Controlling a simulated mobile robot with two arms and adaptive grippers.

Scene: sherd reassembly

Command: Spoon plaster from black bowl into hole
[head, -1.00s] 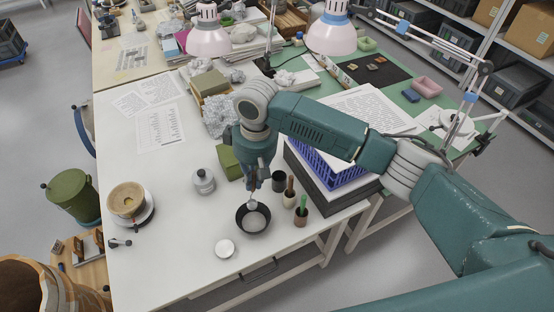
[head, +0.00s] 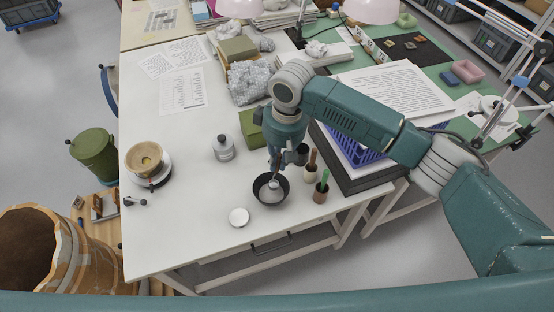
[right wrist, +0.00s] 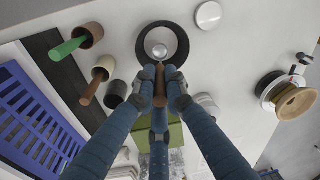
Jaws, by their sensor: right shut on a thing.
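The black bowl (head: 257,190) stands near the table's front edge, with white plaster (head: 270,195) inside; its dark rim also shows in the right wrist view (right wrist: 141,42). My right gripper (head: 275,168) is just above the bowl, shut on the brown handle of a spoon (right wrist: 159,80). The spoon points down, its metal end (right wrist: 159,51) inside the bowl; I cannot tell how deep in the plaster. A tan round vessel (head: 144,158) sits on a white turntable at the left. I cannot make out the hole. My left gripper is not in view.
Pots with wooden-handled (head: 312,172) and green-handled (head: 320,194) tools stand right of the bowl. A white round lid (head: 239,217) lies in front, a grey bottle (head: 223,148) to the left. A large brown vessel (head: 85,262) stands at lower left.

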